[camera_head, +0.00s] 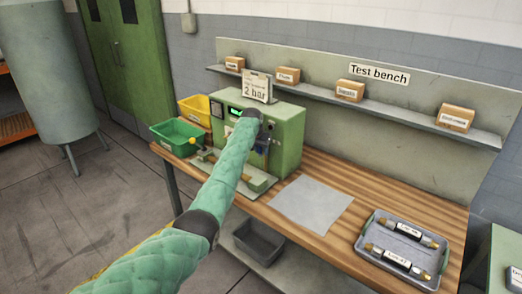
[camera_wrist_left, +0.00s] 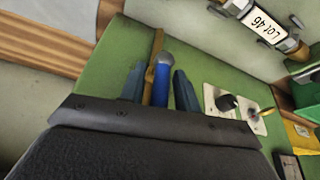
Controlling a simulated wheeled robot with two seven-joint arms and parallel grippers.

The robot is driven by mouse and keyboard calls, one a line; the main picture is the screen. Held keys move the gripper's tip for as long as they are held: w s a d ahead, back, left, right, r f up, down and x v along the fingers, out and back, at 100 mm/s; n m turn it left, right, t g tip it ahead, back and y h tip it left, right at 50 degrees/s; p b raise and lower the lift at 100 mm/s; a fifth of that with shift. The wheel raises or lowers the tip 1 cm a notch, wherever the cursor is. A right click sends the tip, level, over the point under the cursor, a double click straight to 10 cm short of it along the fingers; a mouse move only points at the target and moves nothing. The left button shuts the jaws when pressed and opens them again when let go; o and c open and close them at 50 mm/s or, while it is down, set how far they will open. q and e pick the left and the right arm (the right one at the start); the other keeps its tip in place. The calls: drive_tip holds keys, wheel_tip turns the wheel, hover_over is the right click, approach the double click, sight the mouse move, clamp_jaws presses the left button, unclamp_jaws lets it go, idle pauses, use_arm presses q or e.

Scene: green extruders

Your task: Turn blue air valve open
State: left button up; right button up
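The blue air valve handle (camera_wrist_left: 162,86) shows in the left wrist view, with a brass-coloured pipe (camera_wrist_left: 154,62) beside it on the green test machine. My left gripper (camera_wrist_left: 160,75) has one finger on each side of the blue handle. Narrow gaps show between the fingers and the handle, so it looks open around it. In the head view my left arm reaches to the front of the green machine (camera_head: 287,125). My wrist hides much of the machine's front there, and the fingers are hard to make out. My right gripper is in neither view.
A display sign reading 2 bar (camera_head: 256,88) stands on the machine. A green bin (camera_head: 176,137) and a yellow bin (camera_head: 193,108) are left of it. A grey sheet (camera_head: 312,203) and a tray (camera_head: 378,265) with two labelled cylinders lie on the bench to the right.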

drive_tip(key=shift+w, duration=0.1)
use_arm(q)
drive_tip(key=shift+r, duration=0.1)
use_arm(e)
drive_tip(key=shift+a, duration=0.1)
